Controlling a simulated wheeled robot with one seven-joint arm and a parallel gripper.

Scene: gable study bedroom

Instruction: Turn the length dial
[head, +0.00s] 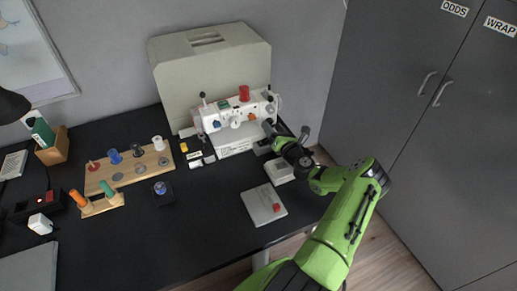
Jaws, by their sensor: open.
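A white sewing machine (237,138) stands at the back of the black table. Its front carries a blue knob (216,124), a white round dial (235,122) and an orange knob (251,116). I cannot read which of these is the length dial. My gripper (268,127) is at the machine's right end, to the right of the orange knob, and is open. Whether it touches the machine is too small to tell, and my wrist hides part of the table there.
A beige cover (210,62) stands behind the machine. A wooden spool board (130,168) lies to the left. A grey board with a red block (263,204) and a white box (279,171) sit in front of the machine. Grey cupboards (415,130) stand at the right.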

